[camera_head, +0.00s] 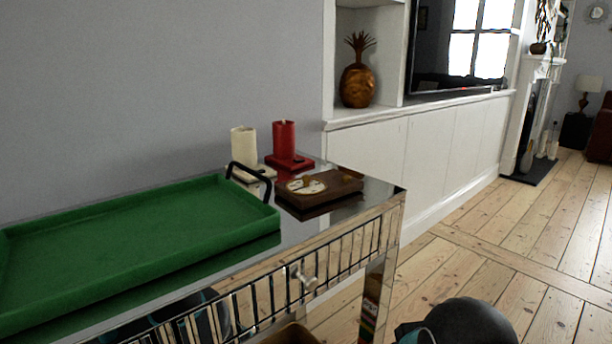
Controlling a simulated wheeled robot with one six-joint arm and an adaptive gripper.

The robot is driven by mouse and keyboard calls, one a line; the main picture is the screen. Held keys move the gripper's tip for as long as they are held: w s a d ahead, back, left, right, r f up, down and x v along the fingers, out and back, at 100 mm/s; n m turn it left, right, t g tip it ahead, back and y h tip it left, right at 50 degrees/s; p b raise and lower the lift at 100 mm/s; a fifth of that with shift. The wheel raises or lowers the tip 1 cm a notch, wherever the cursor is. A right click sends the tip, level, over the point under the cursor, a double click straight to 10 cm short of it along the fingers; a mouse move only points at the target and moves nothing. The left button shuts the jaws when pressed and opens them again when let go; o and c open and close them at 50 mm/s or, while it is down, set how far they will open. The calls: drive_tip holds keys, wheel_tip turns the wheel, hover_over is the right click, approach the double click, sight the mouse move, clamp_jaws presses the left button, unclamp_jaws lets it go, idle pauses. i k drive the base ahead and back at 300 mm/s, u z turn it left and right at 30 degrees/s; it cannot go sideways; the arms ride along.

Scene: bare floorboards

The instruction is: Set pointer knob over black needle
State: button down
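A brown wooden box (335,191) lies on the mirrored table, toward its right end. A pale round dial (295,189) is set in its left part. Small brass-coloured parts show on the box, one by the dial and one farther right (346,171). A pointer knob and a black needle are too small to make out, so I cannot tell how they line up. My gripper is not in view; only a dark rounded part of my arm (468,322) shows at the bottom right, apart from the box.
A green tray (130,214) with a black handle fills the table's left side, beside the box. A cream candle (243,142) and a red candle (284,138) stand behind the box near the wall. The table's mirrored front has a knob (305,281). Floorboards to the right are open.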

sight(306, 178)
drive_tip(key=z, duration=0.1)
drive_tip(key=k, duration=1)
drive_tip(key=u, duration=0.8)
drive_tip(key=i, duration=0.65)
drive_tip(key=z, duration=0.55)
drive_tip(key=i, duration=0.65)
drive_tip(key=z, duration=0.7)
